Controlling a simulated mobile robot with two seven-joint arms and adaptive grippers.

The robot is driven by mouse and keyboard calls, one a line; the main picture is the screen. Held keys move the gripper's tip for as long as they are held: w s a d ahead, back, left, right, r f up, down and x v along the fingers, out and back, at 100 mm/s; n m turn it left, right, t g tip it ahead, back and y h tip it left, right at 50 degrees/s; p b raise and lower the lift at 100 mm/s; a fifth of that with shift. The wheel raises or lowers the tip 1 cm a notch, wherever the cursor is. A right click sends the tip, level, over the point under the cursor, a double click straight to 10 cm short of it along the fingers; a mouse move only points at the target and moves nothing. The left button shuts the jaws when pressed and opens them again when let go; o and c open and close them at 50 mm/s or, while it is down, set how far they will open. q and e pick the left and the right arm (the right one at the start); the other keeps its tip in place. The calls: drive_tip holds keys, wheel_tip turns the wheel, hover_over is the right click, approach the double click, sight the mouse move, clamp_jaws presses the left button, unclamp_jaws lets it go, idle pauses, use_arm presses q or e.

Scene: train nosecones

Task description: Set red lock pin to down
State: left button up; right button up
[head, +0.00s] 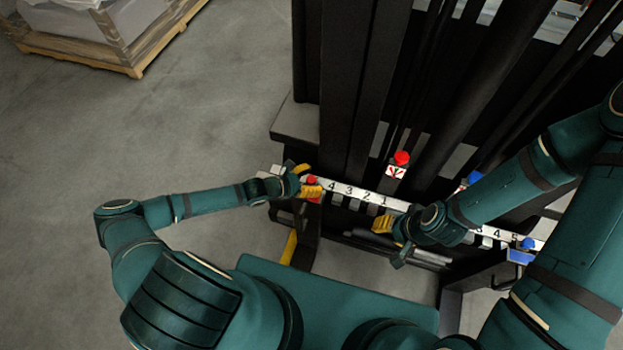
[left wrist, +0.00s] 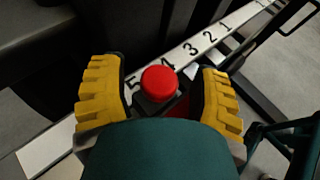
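A red lock pin (left wrist: 159,82) with a round knob on a dark stem stands at the 5 end of a white numbered rail (left wrist: 226,35). In the head view the red pin (head: 312,181) is at the rail's left end, partly hidden by my left gripper (head: 307,180). The left gripper is open, with one yellow finger on each side of the red knob and a visible gap to both in the left wrist view. My right gripper (head: 386,232) is near the rail's middle; its finger gap is unclear.
Another red knob (head: 401,157) stands above a marked white plate, behind the rail. A blue knob (head: 528,242) is at the rail's right end. Dark uprights (head: 345,90) rise behind the rail. Open floor (head: 190,120) lies to the left, with a loaded pallet (head: 105,55) beyond.

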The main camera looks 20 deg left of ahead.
use_arm(q)
drive_tip(key=v, duration=1.2)
drive_tip(key=shift+d, duration=0.1)
drive_tip(key=s+d+m+g, duration=0.1)
drive_tip(key=d+m, duration=0.1)
drive_tip(key=s+d+m+g, duration=0.1)
drive_tip(key=d+m+g, duration=0.1)
drive_tip(key=d, duration=0.1)
drive_tip(key=s+d+m+g, duration=0.1)
drive_tip(key=d+m, duration=0.1)
drive_tip(key=d, duration=0.1)
drive_tip(key=shift+s+m+g+h, duration=0.1)
drive_tip(key=shift+m+g+h, duration=0.2)
drive_tip(key=shift+g, duration=0.1)
drive_tip(key=s+d+r+m+g+y, duration=0.2)
drive_tip(key=s+d+r+m+y, duration=0.2)
drive_tip(key=m, duration=1.4)
drive_tip(key=shift+d+r+g+y, duration=0.25)
drive_tip(key=shift+r+y, duration=1.05)
drive_tip(key=shift+r, duration=0.65)
drive_tip(key=shift+s, duration=0.1)
